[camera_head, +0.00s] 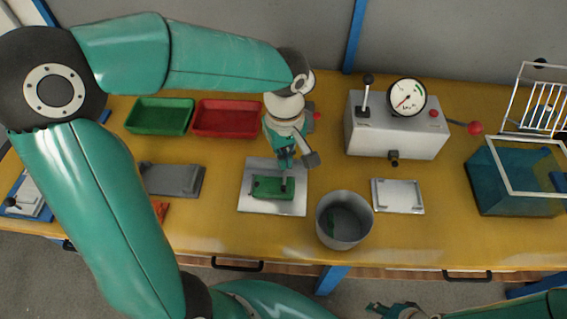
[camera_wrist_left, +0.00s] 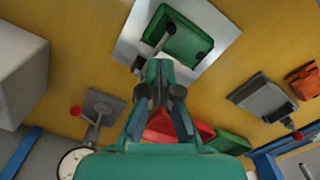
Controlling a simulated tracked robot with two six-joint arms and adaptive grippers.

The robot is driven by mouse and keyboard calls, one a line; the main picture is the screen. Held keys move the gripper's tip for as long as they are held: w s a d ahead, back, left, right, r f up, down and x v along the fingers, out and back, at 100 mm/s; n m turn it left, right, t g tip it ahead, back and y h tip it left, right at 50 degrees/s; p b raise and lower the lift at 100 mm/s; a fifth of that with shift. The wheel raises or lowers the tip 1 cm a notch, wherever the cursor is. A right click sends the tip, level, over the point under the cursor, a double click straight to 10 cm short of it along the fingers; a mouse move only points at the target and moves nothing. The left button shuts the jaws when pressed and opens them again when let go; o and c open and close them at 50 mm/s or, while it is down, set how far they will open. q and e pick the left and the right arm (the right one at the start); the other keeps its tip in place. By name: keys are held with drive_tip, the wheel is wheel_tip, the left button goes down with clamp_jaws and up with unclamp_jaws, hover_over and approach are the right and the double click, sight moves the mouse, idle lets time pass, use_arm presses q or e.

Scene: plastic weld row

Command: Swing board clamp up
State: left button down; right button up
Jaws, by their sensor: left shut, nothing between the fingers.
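A green board (camera_head: 266,189) lies on a bright metal plate (camera_head: 247,207) at the middle of the bench; the board also shows in the left wrist view (camera_wrist_left: 180,42). A grey clamp arm with a dark block (camera_head: 311,159) reaches over the board; in the left wrist view the clamp arm (camera_wrist_left: 158,45) lies across the board's edge, its round end over the board. My left gripper (camera_head: 287,163) comes from above, shut and empty, its tips (camera_wrist_left: 158,68) close to the clamp arm. Contact cannot be told. My right gripper (camera_head: 385,309) is partly in view at the bottom edge.
A metal bin (camera_head: 345,201) stands right of the plate. A gauge box (camera_head: 365,130) with a lever stands behind. Green (camera_head: 161,103) and red (camera_head: 228,133) trays are at the back left. A grey fixture (camera_head: 172,180) is left, a water tank (camera_head: 500,200) far right.

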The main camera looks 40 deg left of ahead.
use_arm(q)
drive_tip(key=shift+w+a+r+p, duration=0.3)
drive_tip(key=shift+w+a+p, duration=0.1)
drive_tip(key=shift+w, duration=0.3)
drive_tip(key=shift+w+a, duration=0.3)
drive_tip(key=shift+w, duration=0.05)
idle(0.4)
